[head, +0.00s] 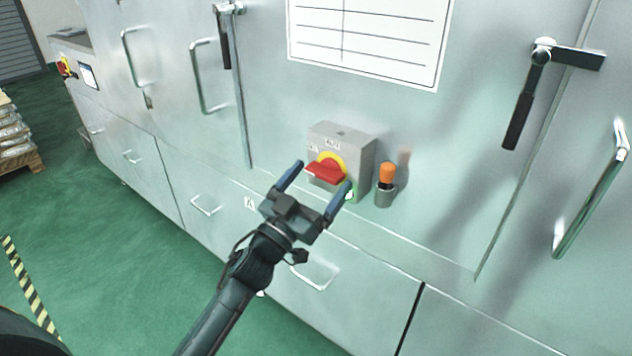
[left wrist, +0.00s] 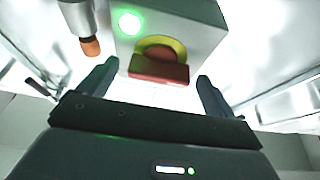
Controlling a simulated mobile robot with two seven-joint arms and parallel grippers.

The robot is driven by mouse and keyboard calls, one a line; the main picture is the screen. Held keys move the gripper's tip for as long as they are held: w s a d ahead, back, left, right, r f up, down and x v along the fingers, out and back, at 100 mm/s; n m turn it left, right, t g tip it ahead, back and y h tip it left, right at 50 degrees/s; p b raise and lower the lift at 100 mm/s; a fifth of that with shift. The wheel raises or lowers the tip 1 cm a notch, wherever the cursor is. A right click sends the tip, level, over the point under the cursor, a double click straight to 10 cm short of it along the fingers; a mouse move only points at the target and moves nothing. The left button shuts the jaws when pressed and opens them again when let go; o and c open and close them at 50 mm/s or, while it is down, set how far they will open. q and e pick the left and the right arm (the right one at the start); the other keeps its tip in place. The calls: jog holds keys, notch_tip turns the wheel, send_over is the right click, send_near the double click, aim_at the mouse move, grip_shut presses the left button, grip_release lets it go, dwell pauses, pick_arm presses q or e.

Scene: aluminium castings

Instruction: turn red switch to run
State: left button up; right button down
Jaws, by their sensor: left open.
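The red switch (head: 325,173) sits on a yellow round plate on the front of a grey box (head: 355,152) fixed to the metal cabinet. Its handle lies roughly level in the head view. My left gripper (head: 318,180) is open, with its two blue-grey fingers apart in front of the switch. In the left wrist view the red switch (left wrist: 158,68) lies between and beyond the fingertips, with nothing held. A green light (left wrist: 130,22) glows on the box there. The labels on the box are too small to read. My right gripper is in neither view.
An orange-topped knob (head: 387,174) in a grey holder stands just right of the box; it also shows in the wrist view (left wrist: 90,46). Cabinet handles (head: 207,204) and black-gripped latches (head: 525,105) stick out around.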

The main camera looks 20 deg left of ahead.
pick_arm(q)
jog(key=c, duration=1)
